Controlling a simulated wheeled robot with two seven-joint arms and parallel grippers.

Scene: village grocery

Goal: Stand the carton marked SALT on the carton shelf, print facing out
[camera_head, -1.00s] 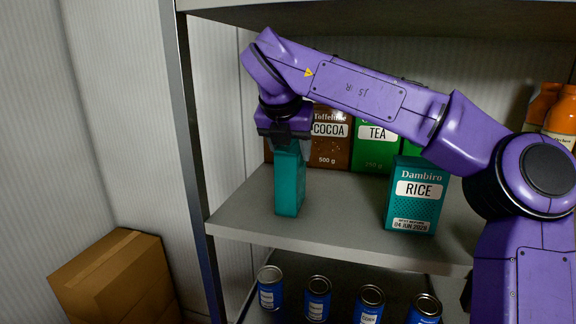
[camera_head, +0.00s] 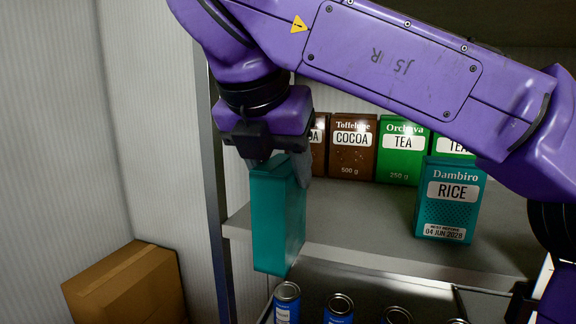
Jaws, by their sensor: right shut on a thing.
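My right gripper (camera_head: 277,165) is shut on the top of a teal carton (camera_head: 279,222). The carton hangs upright, slightly tilted, in front of the left end of the carton shelf (camera_head: 350,235), its lower end below the level of the shelf's front edge. The faces of the held carton that I see are plain teal; no print shows, so I cannot read its name. On the shelf stands a teal RICE carton (camera_head: 449,200) near the front, print facing out. My left gripper is not in view.
Brown COCOA cartons (camera_head: 352,148) and green TEA cartons (camera_head: 403,150) stand in the back row. Blue cans (camera_head: 287,302) stand on the shelf below. A metal upright (camera_head: 215,230) bounds the shelf at left. A cardboard box (camera_head: 125,285) sits at lower left. Shelf left of RICE is clear.

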